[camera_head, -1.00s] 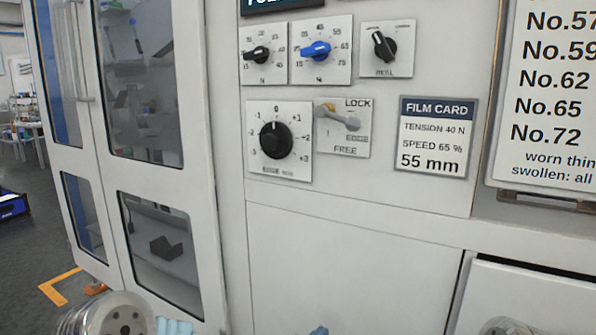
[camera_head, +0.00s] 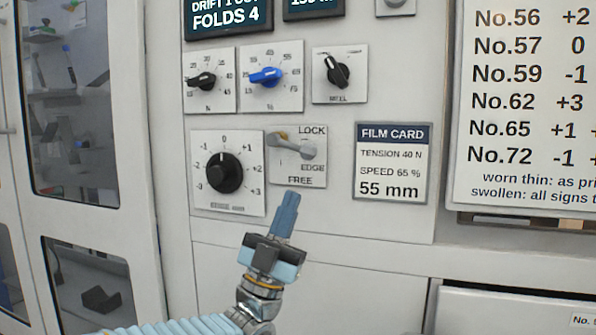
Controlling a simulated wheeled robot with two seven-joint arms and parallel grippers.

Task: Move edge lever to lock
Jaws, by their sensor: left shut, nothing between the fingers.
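The edge lever (camera_head: 297,149) is a grey handle on a small white plate marked LOCK at the top, EDGE at right and FREE at the bottom. A yellowish part shows at its left end, and the handle points right and slightly down, between LOCK and FREE. My left gripper (camera_head: 290,196) is blue with a dark body. It is shut and empty, pointing up just below the FREE label. In the picture its tips are apart from the handle; whether they touch the panel I cannot tell. My right gripper is not in view.
A black dial (camera_head: 223,172) sits left of the lever plate. A blue knob (camera_head: 266,76) and two black knobs are above. The film card (camera_head: 392,163) is at right, and a number sign (camera_head: 520,110) further right. A glass-fronted cabinet (camera_head: 70,110) stands at left.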

